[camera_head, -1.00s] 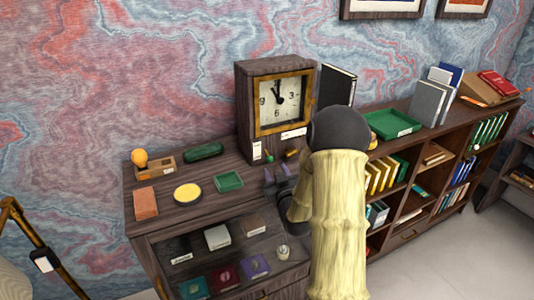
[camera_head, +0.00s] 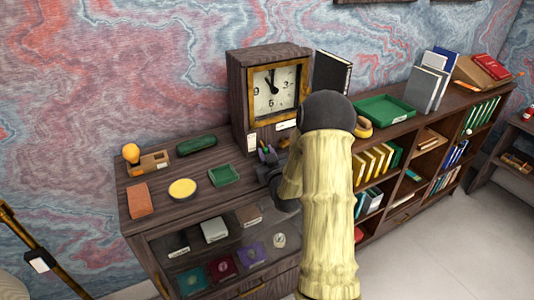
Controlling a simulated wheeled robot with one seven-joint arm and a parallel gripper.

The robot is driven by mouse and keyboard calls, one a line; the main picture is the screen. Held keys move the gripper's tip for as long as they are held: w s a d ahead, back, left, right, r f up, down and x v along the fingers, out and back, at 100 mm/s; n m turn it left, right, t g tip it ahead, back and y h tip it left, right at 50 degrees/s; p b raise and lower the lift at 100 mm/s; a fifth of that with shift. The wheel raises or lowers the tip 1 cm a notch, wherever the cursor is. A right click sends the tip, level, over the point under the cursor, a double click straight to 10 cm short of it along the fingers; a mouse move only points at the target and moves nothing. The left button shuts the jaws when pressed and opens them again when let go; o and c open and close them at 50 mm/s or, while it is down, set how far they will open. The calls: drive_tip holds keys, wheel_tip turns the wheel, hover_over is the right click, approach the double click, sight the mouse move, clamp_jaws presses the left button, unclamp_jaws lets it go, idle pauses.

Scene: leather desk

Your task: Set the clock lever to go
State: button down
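The clock (camera_head: 240,95) is a dark wooden box with a white dial and a brass-coloured frame, upright at the back of the desk. White labels sit on its lower front, one at the left (camera_head: 252,143) and one under the dial (camera_head: 286,125). My gripper (camera_head: 267,157) is close in front of the clock's base, its fingers pointing towards it. Small green and yellow bits show around the fingertips. The lever cannot be made out clearly, and whether the fingers touch it or are closed cannot be told. My arm hides the area right of the gripper.
On the desk top (camera_head: 160,213) lie a green tray (camera_head: 224,176), a yellow disc (camera_head: 182,189), a brown block (camera_head: 139,200) and a dark green case (camera_head: 196,145). A black binder (camera_head: 333,75) stands right of the clock. A bookcase with a green tray (camera_head: 385,109) extends right.

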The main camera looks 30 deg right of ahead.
sight(265, 150)
drive_tip(key=shift+a+r+g+p, duration=0.1)
drive_tip(key=shift+r+g+p, duration=0.3)
drive_tip(key=shift+p, duration=0.2)
drive_tip(key=shift+s+r+g+p, duration=0.1)
drive_tip(key=shift+r+g+p, duration=0.6)
drive_tip(key=shift+p, duration=0.45)
drive_tip(key=g+p, duration=0.1)
drive_tip(key=p, duration=0.1)
drive_tip(key=r+n+g+p, duration=0.1)
drive_tip(key=g+p, duration=0.1)
drive_tip(key=shift+r, duration=0.3)
drive_tip(key=g+p, duration=0.1)
drive_tip(key=r+g+p, duration=0.1)
drive_tip(key=p, duration=0.1)
drive_tip(key=shift+w+g+y+p, duration=0.25)
drive_tip(key=shift+g+y+p, duration=0.05)
drive_tip(key=shift+g, duration=0.1)
drive_tip(key=g+p, duration=0.2)
drive_tip(key=p, duration=0.1)
drive_tip(key=shift+w+r+n+g, duration=0.25)
drive_tip(key=shift+w+n+g, duration=0.05)
drive_tip(key=shift+w+g, duration=0.1)
